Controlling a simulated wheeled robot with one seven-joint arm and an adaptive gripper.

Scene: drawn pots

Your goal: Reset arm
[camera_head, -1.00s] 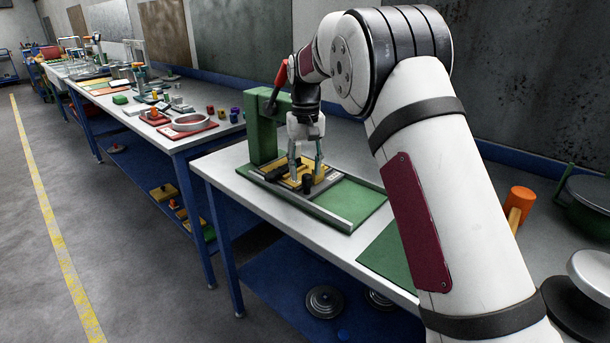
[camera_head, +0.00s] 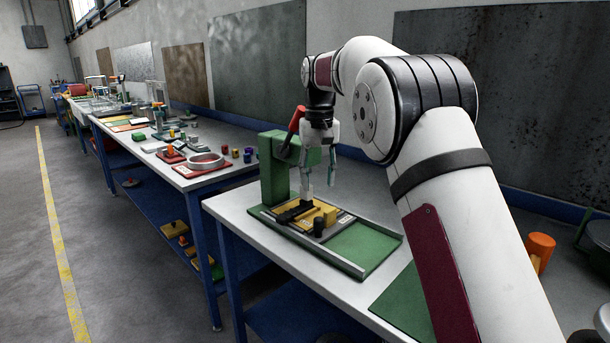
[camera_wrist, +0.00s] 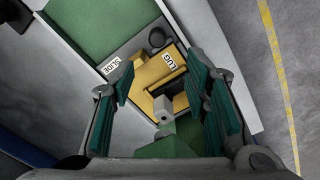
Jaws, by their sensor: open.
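My gripper (camera_head: 320,168) is open and empty, pointing down above the fixture on the near bench. In the wrist view my gripper (camera_wrist: 165,112) has its two green-padded fingers spread wide. Between and beyond them is the yellow block (camera_wrist: 153,74), with labels that appear to read LUG and SLIDE. A small grey block (camera_wrist: 163,108) stands by it, apart from the fingers. In the head view the yellow block (camera_head: 324,210) sits in the green-based fixture (camera_head: 362,247), with a black knob (camera_head: 319,226) at its front.
A green upright stand (camera_head: 274,172) with a red-ended lever (camera_head: 297,119) rises close beside my gripper. An orange cylinder (camera_head: 541,248) stands at the right. A second bench (camera_head: 222,176) with several small parts extends left. The wall is behind.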

